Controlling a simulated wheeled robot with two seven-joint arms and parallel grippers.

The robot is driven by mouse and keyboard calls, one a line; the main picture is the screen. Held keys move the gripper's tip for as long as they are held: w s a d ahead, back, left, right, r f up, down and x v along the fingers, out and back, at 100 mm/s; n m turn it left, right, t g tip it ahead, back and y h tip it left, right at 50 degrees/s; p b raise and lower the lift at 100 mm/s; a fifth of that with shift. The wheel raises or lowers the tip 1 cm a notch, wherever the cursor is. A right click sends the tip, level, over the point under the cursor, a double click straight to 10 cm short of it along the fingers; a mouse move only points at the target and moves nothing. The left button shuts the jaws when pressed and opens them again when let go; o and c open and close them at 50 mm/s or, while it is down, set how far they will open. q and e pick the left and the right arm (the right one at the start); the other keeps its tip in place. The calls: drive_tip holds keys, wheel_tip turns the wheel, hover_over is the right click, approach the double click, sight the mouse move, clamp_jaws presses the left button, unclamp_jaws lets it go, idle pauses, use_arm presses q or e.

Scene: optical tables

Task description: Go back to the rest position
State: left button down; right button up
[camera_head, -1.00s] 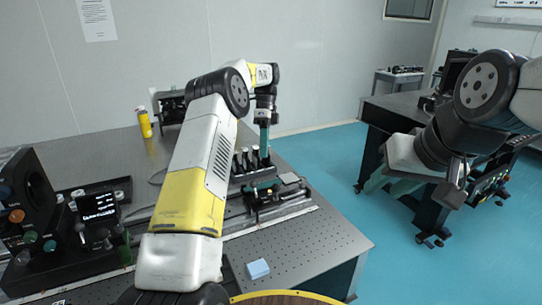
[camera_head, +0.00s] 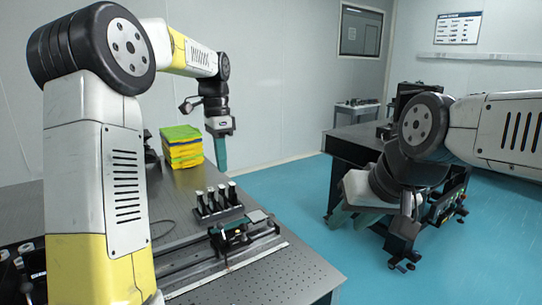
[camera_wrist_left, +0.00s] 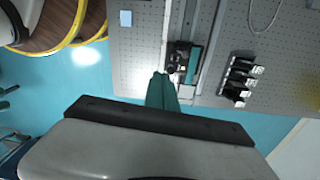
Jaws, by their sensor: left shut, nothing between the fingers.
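My left gripper (camera_head: 221,150) hangs from the left arm, fingers pointing down, above the far right part of the optical table (camera_head: 275,275). Its teal fingers are shut with nothing between them. The left wrist view also shows the shut fingers (camera_wrist_left: 161,90), with the table below and clear of them. My right gripper (camera_head: 353,217) is at the right, low in front of the far dark table, its two teal fingers apart and apparently empty.
A rack of several black posts (camera_head: 215,202) and a small stage device (camera_head: 232,235) on a rail stand on the table. A yellow and green stack (camera_head: 181,147) is at the back. A second dark table (camera_head: 355,142) stands beyond the blue floor (camera_head: 290,185).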

use_arm(q)
drive_tip(key=s+r+n+t, duration=0.35)
drive_tip(key=s+n, duration=0.25)
drive_tip(key=s, duration=0.8)
drive_tip(key=s+f+n+t+h, duration=0.1)
drive_tip(key=s+f+n+t, duration=0.2)
drive_tip(key=s, duration=0.7)
drive_tip(key=f+n, duration=0.2)
drive_tip(key=n, duration=0.1)
drive_tip(key=shift+s+a+h, duration=0.2)
drive_tip(key=shift+s+h, duration=0.1)
drive_tip(key=shift+s, duration=0.1)
